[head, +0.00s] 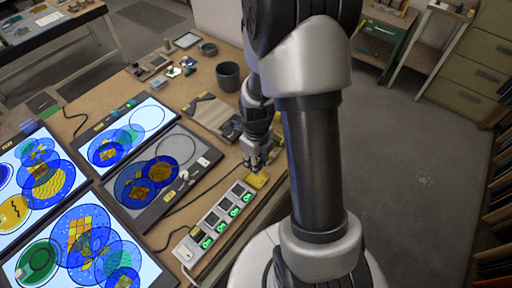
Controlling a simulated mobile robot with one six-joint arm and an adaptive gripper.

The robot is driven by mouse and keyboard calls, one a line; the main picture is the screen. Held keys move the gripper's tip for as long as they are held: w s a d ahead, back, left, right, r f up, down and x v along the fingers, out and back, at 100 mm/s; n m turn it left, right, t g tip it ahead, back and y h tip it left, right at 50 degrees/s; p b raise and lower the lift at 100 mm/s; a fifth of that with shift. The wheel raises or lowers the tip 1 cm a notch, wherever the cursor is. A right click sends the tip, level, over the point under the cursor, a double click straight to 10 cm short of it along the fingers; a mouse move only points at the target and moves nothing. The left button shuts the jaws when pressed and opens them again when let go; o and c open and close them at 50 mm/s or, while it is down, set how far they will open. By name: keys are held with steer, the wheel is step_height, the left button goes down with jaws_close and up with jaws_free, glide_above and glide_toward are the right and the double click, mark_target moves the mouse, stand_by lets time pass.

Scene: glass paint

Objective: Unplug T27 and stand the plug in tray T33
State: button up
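A white power strip (187,252) lies along the front edge of the table, with several black sockets or plugs and green lit switches marked On. My gripper (256,168) points down at the strip's far right end, just above a small yellow piece (258,181). It is too small to tell whether its fingers are open or shut, or whether anything is between them. A dark cable (176,230) runs from the strip's near end toward the panels. No label T27 or T33 can be read, so I cannot tell which plug or tray is which.
An unlit panel (197,148) with blue and yellow glass discs lies left of the strip. Lit panels (150,108) with coloured discs lie further left. A dark cup (228,76) and a shallow brown tray (207,113) stand behind my gripper.

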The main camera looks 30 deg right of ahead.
steer(key=shift+d+f, duration=0.15)
steer(key=shift+f, duration=0.2)
steer(key=shift+s+a+f+b, duration=0.1)
steer(key=shift+a+f+b, duration=0.1)
steer(key=shift+f+b, duration=1.65)
steer(key=shift+f, duration=0.45)
steer(key=shift+f+b, duration=0.5)
steer(key=shift+f, duration=0.05)
stand_by(0.5)
steer(key=o, duration=1.2)
steer(key=shift+c, duration=0.2)
steer(key=shift+o, duration=0.5)
steer(key=shift+o, duration=1.4)
steer(key=shift+d, duration=0.1)
